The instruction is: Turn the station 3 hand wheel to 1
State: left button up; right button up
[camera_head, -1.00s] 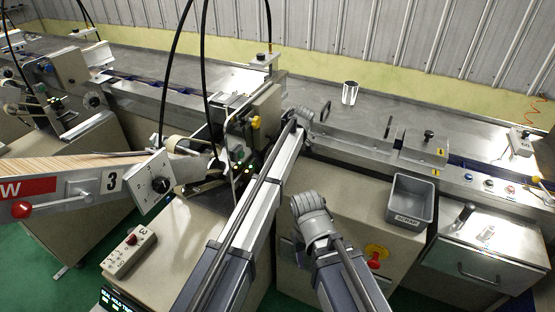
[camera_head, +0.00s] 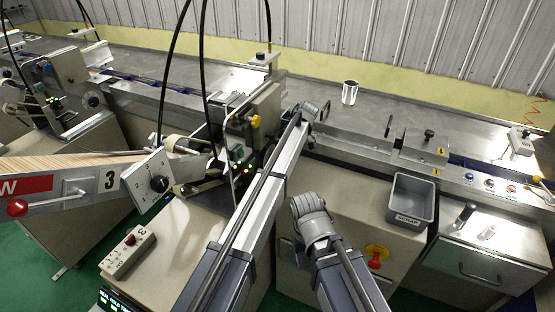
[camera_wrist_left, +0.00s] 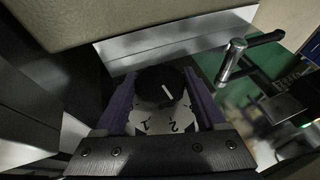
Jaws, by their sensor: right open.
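In the left wrist view, a round black hand wheel (camera_wrist_left: 158,80) with a white pointer line sits over a pale dial (camera_wrist_left: 160,120) with the numerals 1 and 2. The pointer slants toward the 2 side. The purple fingers of my left gripper (camera_wrist_left: 160,90) stand on either side of the wheel; contact is unclear. In the head view the left gripper's fingers are hidden. The station 3 sign (camera_head: 85,187) is at left, beside a plate with a black knob (camera_head: 158,184). My right gripper (camera_head: 308,205) is over the front cabinet, empty, its fingers mostly hidden.
A grey scrap bin (camera_head: 411,200) stands to the right of my right arm. A metal can (camera_head: 350,93) stands on the back bench. A silver lever (camera_wrist_left: 232,62) is close to the left gripper. A button box (camera_head: 128,251) lies at lower left.

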pick_arm(q)
jog(key=o, duration=0.4)
jog(key=p+v, duration=0.7)
jog(key=shift+d+r, duration=0.2)
jog(key=shift+r, duration=0.15)
